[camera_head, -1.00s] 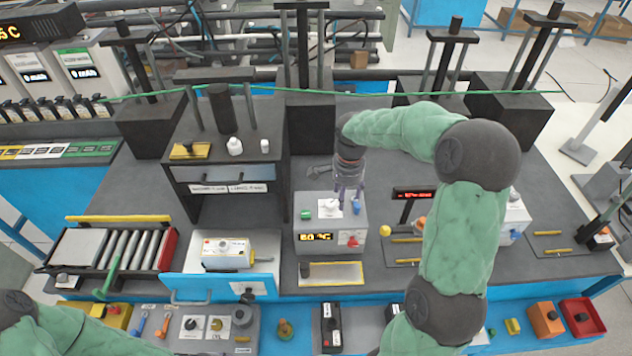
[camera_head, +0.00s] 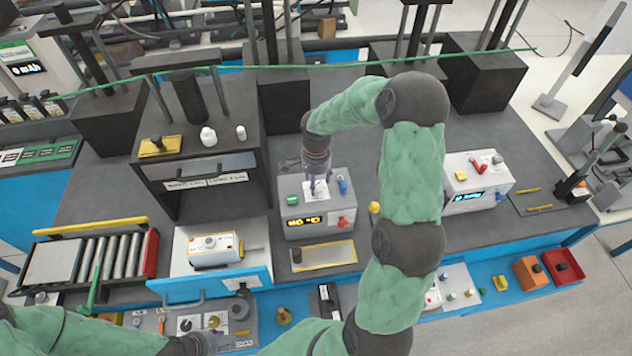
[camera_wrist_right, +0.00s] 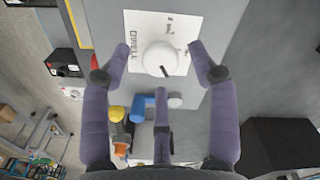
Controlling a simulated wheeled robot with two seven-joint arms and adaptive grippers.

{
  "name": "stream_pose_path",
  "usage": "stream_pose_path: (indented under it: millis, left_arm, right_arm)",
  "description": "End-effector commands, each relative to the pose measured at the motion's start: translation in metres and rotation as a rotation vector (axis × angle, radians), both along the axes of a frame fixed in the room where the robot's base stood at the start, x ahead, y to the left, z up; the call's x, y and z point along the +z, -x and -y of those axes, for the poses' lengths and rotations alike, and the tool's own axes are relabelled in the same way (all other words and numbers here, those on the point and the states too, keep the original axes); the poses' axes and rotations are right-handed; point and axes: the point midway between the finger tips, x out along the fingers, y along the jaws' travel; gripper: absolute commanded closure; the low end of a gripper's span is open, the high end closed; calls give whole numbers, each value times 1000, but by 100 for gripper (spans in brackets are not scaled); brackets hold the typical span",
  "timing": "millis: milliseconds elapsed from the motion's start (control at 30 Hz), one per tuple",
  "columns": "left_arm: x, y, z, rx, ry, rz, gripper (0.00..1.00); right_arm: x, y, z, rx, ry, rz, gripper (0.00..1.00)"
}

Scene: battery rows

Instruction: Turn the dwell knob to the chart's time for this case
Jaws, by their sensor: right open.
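The white dwell knob (camera_wrist_right: 158,58) sits on a white plate marked DWELL in the right wrist view, a dark pointer line on its lower edge. In the head view my right gripper (camera_head: 315,184) hides most of the knob. My left gripper (camera_head: 207,341) is low at the left, its fingers unclear.
The box also carries a green button (camera_head: 292,200), a blue part (camera_head: 342,186) and a red knob (camera_head: 343,222). A dark cabinet (camera_head: 158,200) stands left of it. A white box (camera_head: 470,203) stands to the right, beyond my right arm.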

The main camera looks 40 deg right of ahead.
Motion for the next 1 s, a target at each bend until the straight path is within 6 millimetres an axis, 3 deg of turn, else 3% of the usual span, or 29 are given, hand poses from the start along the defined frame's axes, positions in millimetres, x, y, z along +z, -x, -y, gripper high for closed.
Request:
stream_pose_path:
  millis: [133, 433, 467, 600, 667, 1000]
  left_arm:
    - [0, 0, 0, 0, 0, 0, 60]
    - [0, 0, 0, 0, 0, 0, 60]
    - [0, 0, 0, 0, 0, 0, 60]
    - [0, 0, 0, 0, 0, 0, 60]
    - [0, 0, 0, 0, 0, 0, 60]
    - [-1, 0, 0, 0, 0, 0, 60]
  right_arm:
    - [-10, 0, 0, 1, 0, 0, 40]
    - [-12, 0, 0, 1, 0, 1, 40]
    - [-12, 0, 0, 1, 0, 1, 43]
    - [-12, 0, 0, 1, 0, 1, 82]
    - [-12, 0, 0, 0, 0, 1, 96]
    - [-12, 0, 0, 30, 0, 2, 96]
